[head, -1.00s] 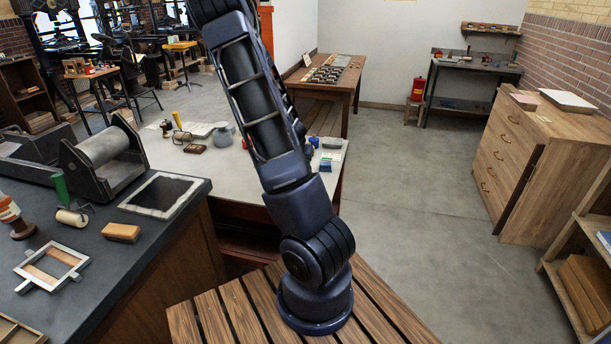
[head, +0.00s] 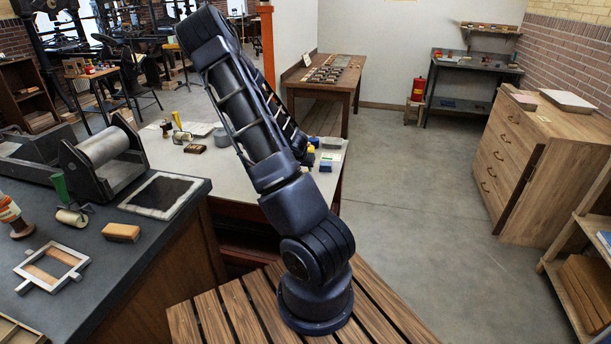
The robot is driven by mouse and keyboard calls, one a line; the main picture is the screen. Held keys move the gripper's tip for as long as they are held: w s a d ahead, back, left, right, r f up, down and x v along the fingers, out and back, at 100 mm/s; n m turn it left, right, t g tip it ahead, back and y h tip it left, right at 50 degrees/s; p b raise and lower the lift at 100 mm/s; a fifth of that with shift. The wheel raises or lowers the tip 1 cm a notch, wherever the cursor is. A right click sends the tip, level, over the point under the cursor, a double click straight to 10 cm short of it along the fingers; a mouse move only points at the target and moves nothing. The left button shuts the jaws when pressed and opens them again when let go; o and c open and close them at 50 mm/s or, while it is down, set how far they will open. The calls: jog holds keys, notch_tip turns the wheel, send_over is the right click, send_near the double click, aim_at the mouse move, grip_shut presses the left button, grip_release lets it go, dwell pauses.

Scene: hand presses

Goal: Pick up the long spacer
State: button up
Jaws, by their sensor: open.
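I cannot make out a long spacer for certain. A pale chase (head: 72,257) lies on the dark counter at the lower left, with brown wooden strips (head: 40,274) inside it; I cannot tell whether one of them is the long spacer. My arm rises from its base in the middle of the head view, bends at the top and comes down behind itself towards the pale table. My gripper does not show clearly; its fingers are hidden behind my own arm links.
The dark counter (head: 105,262) also carries a tan block (head: 122,232), a hand roller (head: 72,217) and a roller press (head: 103,150). The pale table (head: 178,168) behind holds small items, including a blue one (head: 326,166). Grey floor (head: 420,200) at right is clear.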

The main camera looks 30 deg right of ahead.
jog(key=shift+x, duration=2.05)
jog(key=shift+a, duration=0.1)
jog(key=shift+c, duration=0.2)
grip_shut()
